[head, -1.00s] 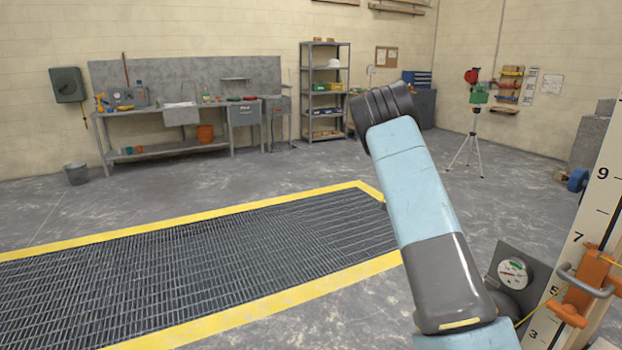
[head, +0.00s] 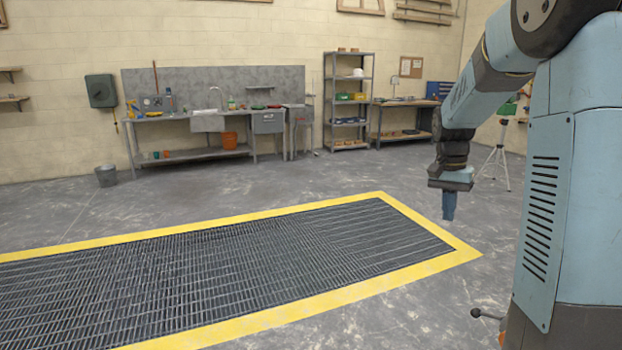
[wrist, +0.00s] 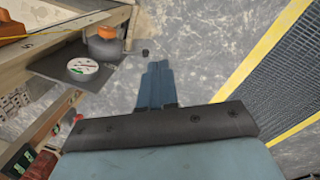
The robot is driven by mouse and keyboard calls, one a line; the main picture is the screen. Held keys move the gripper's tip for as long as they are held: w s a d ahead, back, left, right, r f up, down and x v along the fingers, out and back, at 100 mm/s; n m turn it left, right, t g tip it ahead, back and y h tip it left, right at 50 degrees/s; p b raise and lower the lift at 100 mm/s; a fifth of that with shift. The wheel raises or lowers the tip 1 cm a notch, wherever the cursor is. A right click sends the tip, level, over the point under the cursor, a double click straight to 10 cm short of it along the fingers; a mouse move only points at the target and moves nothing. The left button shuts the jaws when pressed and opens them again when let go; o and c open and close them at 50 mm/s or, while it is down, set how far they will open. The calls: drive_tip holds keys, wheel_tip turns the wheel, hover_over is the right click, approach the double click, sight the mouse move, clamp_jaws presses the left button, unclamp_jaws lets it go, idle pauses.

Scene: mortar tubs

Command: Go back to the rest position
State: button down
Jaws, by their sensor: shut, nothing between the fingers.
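My gripper (head: 449,207) hangs from my bent arm at the right of the head view, pointing down above the concrete floor just beyond the yellow border's right corner. In the wrist view my gripper (wrist: 155,68) shows its two blue fingers side by side, shut with nothing between them. The fingers have bare grey floor behind them and touch nothing.
A floor grating (head: 230,265) with a yellow border (head: 440,262) lies ahead. A sink bench (head: 200,160), a shelf (head: 347,100) and a bucket (head: 106,176) stand by the wall.

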drive_tip(key=s+a+r+n+t, duration=0.2)
drive_tip(key=s+a, duration=0.1)
drive_tip(key=s, duration=0.5)
drive_tip(key=s+a+r+n+t, duration=0.2)
drive_tip(key=s+a+r+n, duration=0.1)
drive_tip(key=s, duration=0.5)
drive_tip(key=s+a+r+n+t, duration=0.2)
drive_tip(key=s+a, duration=0.2)
drive_tip(key=s, duration=0.5)
drive_tip(key=shift+r+n+t+y, duration=0.2)
drive_tip(key=shift+n+t+y, duration=0.1)
drive_tip(key=shift+t+y, duration=0.1)
